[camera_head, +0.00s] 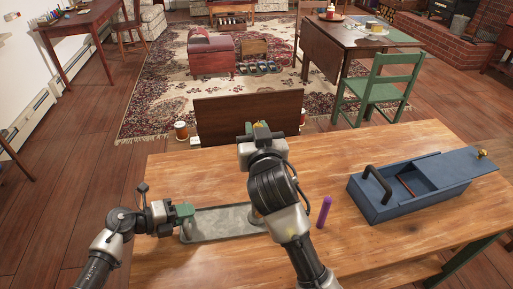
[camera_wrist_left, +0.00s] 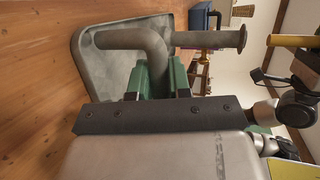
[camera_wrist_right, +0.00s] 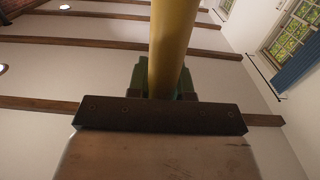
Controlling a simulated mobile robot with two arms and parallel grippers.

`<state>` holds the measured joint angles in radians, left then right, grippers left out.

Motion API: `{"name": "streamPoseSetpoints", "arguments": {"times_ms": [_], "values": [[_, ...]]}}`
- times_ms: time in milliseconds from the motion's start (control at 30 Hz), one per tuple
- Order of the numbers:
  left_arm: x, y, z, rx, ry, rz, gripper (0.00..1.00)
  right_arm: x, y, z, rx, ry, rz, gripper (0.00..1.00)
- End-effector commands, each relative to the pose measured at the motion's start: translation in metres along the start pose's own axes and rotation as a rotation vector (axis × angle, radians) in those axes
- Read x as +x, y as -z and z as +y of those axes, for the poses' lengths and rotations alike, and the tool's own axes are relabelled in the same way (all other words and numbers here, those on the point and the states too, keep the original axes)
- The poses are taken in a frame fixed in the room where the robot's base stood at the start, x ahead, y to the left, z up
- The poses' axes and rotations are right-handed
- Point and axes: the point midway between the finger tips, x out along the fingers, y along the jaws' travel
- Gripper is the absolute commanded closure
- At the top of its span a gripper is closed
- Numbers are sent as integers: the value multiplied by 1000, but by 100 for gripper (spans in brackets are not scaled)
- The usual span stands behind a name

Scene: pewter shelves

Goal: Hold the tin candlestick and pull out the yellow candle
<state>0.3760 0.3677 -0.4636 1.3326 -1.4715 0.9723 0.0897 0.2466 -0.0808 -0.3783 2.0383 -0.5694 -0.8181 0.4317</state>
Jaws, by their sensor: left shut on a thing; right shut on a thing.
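The tin candlestick (camera_head: 222,222) has a grey tray base lying on the wooden table. In the left wrist view its bent grey tube (camera_wrist_left: 195,39) ends in a flared rim. My left gripper (camera_head: 184,212) has its green fingers closed on the tube near its bend. The yellow candle (camera_wrist_right: 174,35) is held between the fingers of my right gripper (camera_wrist_right: 165,82). In the left wrist view the candle (camera_wrist_left: 292,40) appears beyond the rim with a visible gap.
A purple candle (camera_head: 324,211) is on the table right of my right arm. A blue box (camera_head: 405,202) with a partly slid lid and dark handle stands further right. A dark wooden panel (camera_head: 248,117) rises behind the table. The table's front left is clear.

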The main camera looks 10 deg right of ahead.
Motion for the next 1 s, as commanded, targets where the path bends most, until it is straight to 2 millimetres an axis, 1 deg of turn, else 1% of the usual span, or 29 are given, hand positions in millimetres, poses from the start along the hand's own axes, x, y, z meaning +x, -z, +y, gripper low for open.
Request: {"name": "streamPoseSetpoints", "arguments": {"times_ms": [33,167,433,467,633,867,1000], "values": [[0,0,1,-1,-1,1,100,0,8,0,2,-1,3,100],[0,0,1,-1,-1,1,100,0,18,0,0,0,1,100],[0,0,1,-1,-1,1,100,0,20,0,-1,-1,-1,100],[0,0,1,-1,-1,1,78,0,19,0,-1,-1,-1,100],[0,0,1,-1,-1,1,52,0,19,0,-1,-1,-1,100],[0,0,0,0,0,0,52,0,19,0,-1,-1,-1,100],[-6,0,1,0,-2,-1,52,0,19,0,-1,-1,-1,100]]}}
